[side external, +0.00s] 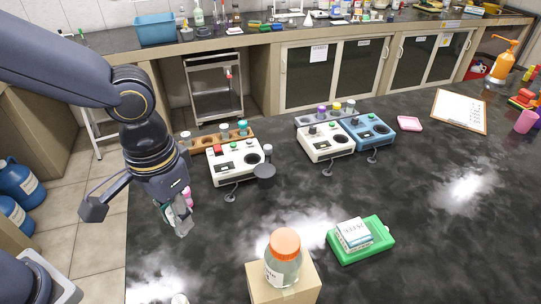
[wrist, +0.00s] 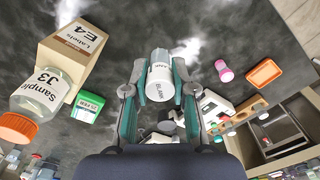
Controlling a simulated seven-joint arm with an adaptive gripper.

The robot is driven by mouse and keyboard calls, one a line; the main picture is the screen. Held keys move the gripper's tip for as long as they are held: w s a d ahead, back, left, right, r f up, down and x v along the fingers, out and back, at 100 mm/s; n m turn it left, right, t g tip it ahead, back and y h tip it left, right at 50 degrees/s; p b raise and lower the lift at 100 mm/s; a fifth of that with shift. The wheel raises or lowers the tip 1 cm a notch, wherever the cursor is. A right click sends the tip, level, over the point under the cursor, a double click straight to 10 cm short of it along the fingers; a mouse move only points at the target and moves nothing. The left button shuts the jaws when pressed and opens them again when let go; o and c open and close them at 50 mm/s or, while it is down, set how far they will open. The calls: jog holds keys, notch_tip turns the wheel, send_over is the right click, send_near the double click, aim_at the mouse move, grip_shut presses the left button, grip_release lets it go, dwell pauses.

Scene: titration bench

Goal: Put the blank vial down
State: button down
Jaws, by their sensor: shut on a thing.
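The blank vial (wrist: 160,78) is between the fingers of my gripper (wrist: 160,95) in the wrist view, with a white, BLANK-marked end toward the camera and its clear part beyond. My gripper is shut on it. In the side view my gripper (side external: 181,226) points down over the left part of the dark bench. The vial cannot be made out clearly there. I cannot tell whether the vial touches the bench.
A pink-capped vial (wrist: 224,71) and an orange tray (wrist: 264,73) lie to the right in the wrist view. A white instrument (side external: 237,160) and wooden rack (side external: 202,146) stand behind. An orange-lidded jar (side external: 284,263) sits on a box (side external: 283,291). Bench between is clear.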

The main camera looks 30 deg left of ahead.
jog(key=w+a+r+n, duration=0.1)
jog(key=w+a+n, duration=0.1)
jog(key=w+a, duration=0.35)
jog(key=w+a+r+n, duration=0.1)
jog(key=w+a+n, duration=0.15)
jog(key=w, duration=0.65)
jog(key=w+a+f+n, duration=0.2)
jog(key=w+a, duration=0.1)
jog(key=a, duration=0.4)
jog(key=w+a+f+n, duration=0.2)
jog(key=w+a+n, duration=0.15)
jog(key=a, duration=0.25)
jog(key=shift+m, duration=0.5)
jog(key=w+f, duration=0.2)
jog(key=w, duration=0.2)
jog(key=w+a+f, duration=0.1)
jog(key=w+f, duration=0.2)
jog(key=w, duration=0.1)
jog(key=w+f, duration=0.3)
jog(key=w, duration=0.2)
jog(key=shift+a+f, duration=0.15)
jog(key=shift+a, duration=0.05)
jog(key=shift+w+f, duration=0.3)
jog(key=shift+f, duration=0.1)
jog(key=shift+w+f, duration=0.15)
jog(key=shift+f, duration=1.45)
jog(key=shift+f, duration=0.1)
